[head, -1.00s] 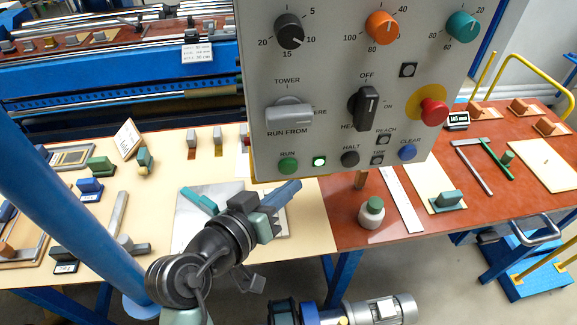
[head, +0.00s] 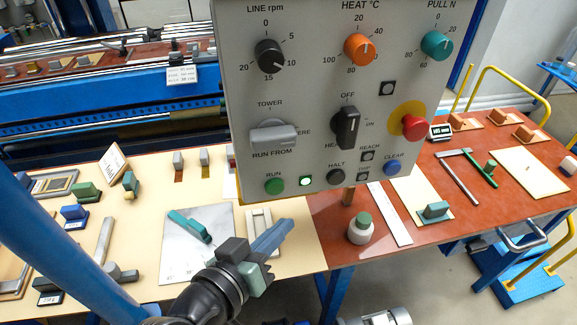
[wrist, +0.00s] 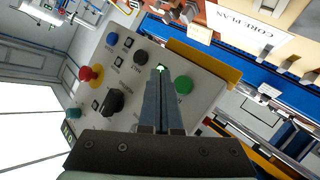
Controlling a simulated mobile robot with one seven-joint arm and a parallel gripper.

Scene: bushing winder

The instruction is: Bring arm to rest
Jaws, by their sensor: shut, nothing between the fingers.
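My gripper (head: 286,224) is in the lower middle of the head view, in front of the bench and below the control panel (head: 318,188). Its two blue-grey fingers lie together with nothing between them and point up to the right. In the wrist view the shut fingers (wrist: 161,72) point toward the control panel (wrist: 139,80), which appears tilted there. The fingers cover part of the panel in that view. I cannot tell the distance from fingertips to panel.
The panel carries a red stop button (head: 414,127) and a lit green lamp (head: 306,181). A teal-handled tool (head: 190,226) lies on a metal plate (head: 178,262). Open floor shows at lower right.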

